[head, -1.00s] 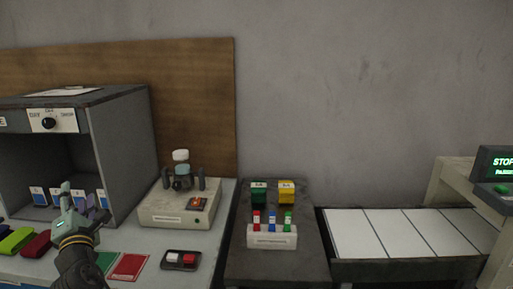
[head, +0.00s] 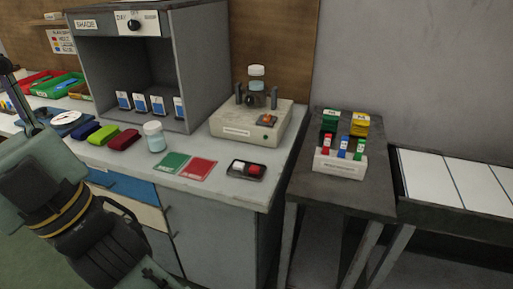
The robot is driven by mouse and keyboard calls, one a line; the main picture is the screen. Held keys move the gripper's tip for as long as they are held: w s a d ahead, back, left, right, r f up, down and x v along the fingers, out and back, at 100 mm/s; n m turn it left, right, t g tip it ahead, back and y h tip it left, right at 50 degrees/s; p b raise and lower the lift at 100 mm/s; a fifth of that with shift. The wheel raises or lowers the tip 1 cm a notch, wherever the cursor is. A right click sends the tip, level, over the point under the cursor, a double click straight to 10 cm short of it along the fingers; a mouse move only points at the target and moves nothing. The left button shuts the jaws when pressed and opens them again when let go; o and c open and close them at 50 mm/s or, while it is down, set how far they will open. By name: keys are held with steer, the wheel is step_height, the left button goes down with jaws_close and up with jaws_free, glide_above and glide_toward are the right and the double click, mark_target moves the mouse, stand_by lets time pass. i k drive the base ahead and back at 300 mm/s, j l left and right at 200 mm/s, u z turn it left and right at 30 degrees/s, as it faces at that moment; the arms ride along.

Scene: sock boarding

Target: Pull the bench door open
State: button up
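The bench door (head: 215,232) is a plain grey panel under the worktop, right of the drawers, in the head view. It looks shut. A small dark fitting, perhaps its handle, shows near its upper left edge. My arm comes in from the lower left, with a dark section and a yellow ring, in front of the drawers and left of the door. The far end of my arm is low in the view near the bottom edge. I cannot make out my gripper's fingers clearly, nor whether they touch anything. The lower part of the door is cut off.
The worktop (head: 217,187) carries a shade cabinet (head: 203,62), a jar (head: 154,137), colored rolls, red and green cards and a beige device (head: 250,125). A blue drawer (head: 122,186) is left of the door. A dark side table (head: 345,194) stands to the right.

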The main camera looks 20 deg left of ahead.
mark_target(216, 242)
steer(key=u, duration=0.9)
